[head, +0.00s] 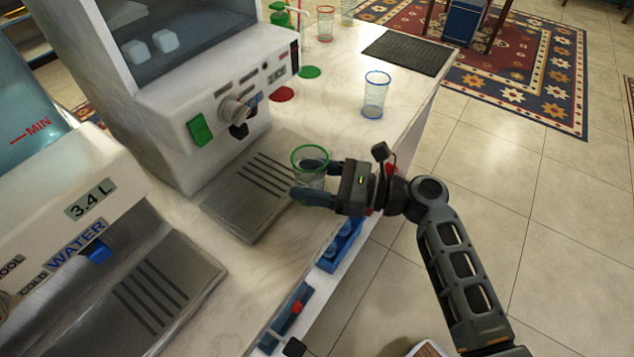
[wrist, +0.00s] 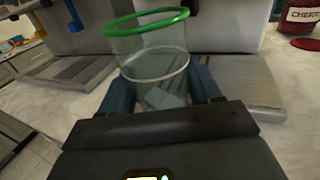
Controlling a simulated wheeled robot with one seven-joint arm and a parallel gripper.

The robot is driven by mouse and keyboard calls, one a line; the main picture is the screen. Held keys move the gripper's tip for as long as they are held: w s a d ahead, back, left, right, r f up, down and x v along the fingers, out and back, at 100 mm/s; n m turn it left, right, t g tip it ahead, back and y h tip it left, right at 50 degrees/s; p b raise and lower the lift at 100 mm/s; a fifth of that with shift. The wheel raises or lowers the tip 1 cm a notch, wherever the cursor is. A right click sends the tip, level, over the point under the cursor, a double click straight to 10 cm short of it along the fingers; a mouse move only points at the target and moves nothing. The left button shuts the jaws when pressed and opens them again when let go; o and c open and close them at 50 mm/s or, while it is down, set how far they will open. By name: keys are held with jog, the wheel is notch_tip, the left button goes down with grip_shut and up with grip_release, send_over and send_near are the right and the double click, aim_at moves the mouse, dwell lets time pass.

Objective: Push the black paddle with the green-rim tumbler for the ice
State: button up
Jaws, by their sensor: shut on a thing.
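The green-rim tumbler (head: 309,176) is clear and upright, and my gripper (head: 318,184) is shut on it. In the wrist view the tumbler (wrist: 150,60) stands between the two fingers of my gripper (wrist: 165,95), its green rim above them. The black paddle (head: 239,130) sticks out under the spout knob on the front of the ice machine (head: 215,105). The tumbler is in front of and to the right of the paddle, apart from it, near the right edge of the slotted drip tray (head: 222,212). The paddle is not clear in the wrist view.
A blue-rim tumbler (head: 374,95) stands on the counter (head: 345,65) to the right. A dark ribbed mat (head: 408,52) and a red-rim tumbler (head: 325,22) are farther back. The water dispenser (head: 75,215) with its blue paddle (head: 97,252) stands at the left.

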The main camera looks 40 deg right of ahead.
jog(key=w+a+b, duration=0.1)
jog(key=w, duration=0.2)
jog(key=w+a+b, duration=0.1)
jog(key=w, duration=0.2)
jog(key=w+a+b, duration=0.1)
jog(key=w, duration=0.1)
jog(key=shift+w, duration=0.4)
jog(key=shift+w+a, duration=0.15)
jog(key=shift+w, duration=0.45)
jog(key=shift+w+a, duration=0.15)
jog(key=shift+w, duration=0.4)
jog(key=shift+w+a, duration=0.1)
jog(key=shift+w, duration=0.2)
jog(key=shift+w+a, duration=0.1)
jog(key=shift+w, duration=0.25)
jog(key=shift+w+a, duration=0.1)
jog(key=shift+w, duration=0.15)
jog(key=shift+s+d+p, duration=0.25)
jog(key=shift+s+p, duration=0.15)
jog(key=shift+s, duration=0.4)
jog(key=shift+s+d+p, duration=0.3)
jog(key=shift+s+p, duration=0.05)
jog(key=shift+s, duration=0.45)
jog(key=shift+s+d+p, duration=0.25)
jog(key=shift+s+p, duration=0.15)
jog(key=shift+s, duration=0.4)
